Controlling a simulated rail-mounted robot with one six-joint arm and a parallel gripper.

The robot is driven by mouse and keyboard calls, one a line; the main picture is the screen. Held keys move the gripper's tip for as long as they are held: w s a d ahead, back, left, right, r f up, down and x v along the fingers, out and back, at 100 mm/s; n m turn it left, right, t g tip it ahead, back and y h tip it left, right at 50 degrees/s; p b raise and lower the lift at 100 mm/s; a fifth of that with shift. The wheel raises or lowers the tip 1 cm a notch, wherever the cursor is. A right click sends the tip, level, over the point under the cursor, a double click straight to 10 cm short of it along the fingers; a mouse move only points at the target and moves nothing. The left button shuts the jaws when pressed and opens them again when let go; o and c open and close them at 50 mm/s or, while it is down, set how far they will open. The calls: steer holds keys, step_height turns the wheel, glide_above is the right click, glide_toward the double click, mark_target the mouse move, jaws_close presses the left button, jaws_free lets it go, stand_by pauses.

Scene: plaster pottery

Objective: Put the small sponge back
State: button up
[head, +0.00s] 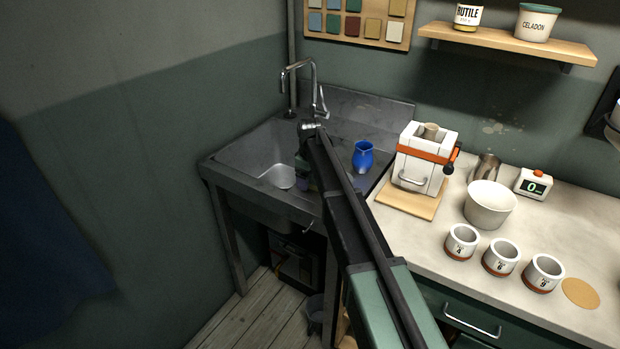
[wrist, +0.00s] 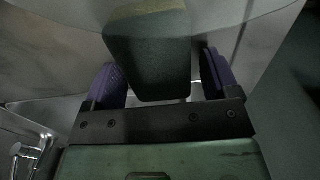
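In the wrist view, a dark grey-green block (wrist: 150,65), which looks like the small sponge, sits between the two purple finger pads of my gripper (wrist: 165,78). A narrow gap shows between the block and the right finger. The block's upper left part lies close to the left finger, and whether they touch cannot be made out. The fingers are apart. In the head view, my arm reaches over the sink (head: 243,160), and my gripper is mostly hidden behind my arm at the sink's right side. The sponge cannot be made out there.
A tall tap (head: 313,85) rises behind the sink. A blue vase (head: 362,157) stands on the drainboard right of my arm. A white press (head: 422,165) with an orange band, a white bowl (head: 490,203) and several cups crowd the counter (head: 585,220).

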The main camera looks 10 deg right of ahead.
step_height(320, 180, up, 13)
steer(key=p, duration=1.3)
steer(key=s+m, duration=0.9)
steer(key=s, duration=2.7)
steer(key=shift+s+d+f+b, duration=0.35)
steer(key=shift+d, duration=0.05)
